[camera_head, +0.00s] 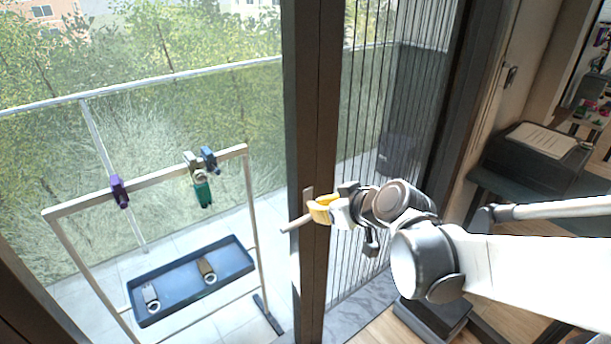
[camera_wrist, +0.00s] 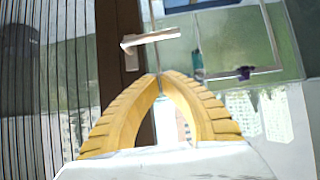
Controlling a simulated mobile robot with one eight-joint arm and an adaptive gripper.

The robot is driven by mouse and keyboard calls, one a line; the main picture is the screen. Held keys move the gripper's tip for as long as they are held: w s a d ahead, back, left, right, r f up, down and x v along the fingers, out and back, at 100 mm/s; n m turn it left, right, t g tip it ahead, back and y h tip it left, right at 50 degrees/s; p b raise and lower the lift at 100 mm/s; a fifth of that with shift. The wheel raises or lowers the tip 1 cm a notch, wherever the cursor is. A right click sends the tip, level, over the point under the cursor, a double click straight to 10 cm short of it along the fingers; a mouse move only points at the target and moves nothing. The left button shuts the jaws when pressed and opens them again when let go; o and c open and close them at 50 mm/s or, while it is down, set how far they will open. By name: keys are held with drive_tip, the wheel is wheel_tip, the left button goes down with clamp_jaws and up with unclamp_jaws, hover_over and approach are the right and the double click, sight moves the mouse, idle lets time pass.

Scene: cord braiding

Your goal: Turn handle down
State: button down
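The door handle (camera_head: 296,223) is a pale lever on the dark door frame. In the head view it sticks out to the left, its free end a little lower. In the wrist view the handle (camera_wrist: 150,39) lies across the picture just beyond my fingertips, with a visible gap in the picture. My gripper (camera_head: 312,207) has yellow fingers and is at the frame, close above the lever's inner end. In the wrist view the tips of my gripper (camera_wrist: 160,74) nearly meet, with nothing seen between them. I cannot tell whether a finger touches the lever.
The dark door frame (camera_head: 313,120) stands upright beside my gripper. Beyond the glass, a white rack (camera_head: 150,182) carries purple, green and blue clips above a blue tray (camera_head: 185,275). A dark cabinet (camera_head: 535,160) stands at the right. Slatted blinds or bars are right of the frame.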

drive_tip(key=b, duration=0.3)
hover_over(299, 223)
wheel_tip(299, 223, down, 5)
wheel_tip(299, 223, down, 4)
drive_tip(key=shift+r+b, duration=0.15)
drive_tip(key=shift+b, duration=0.55)
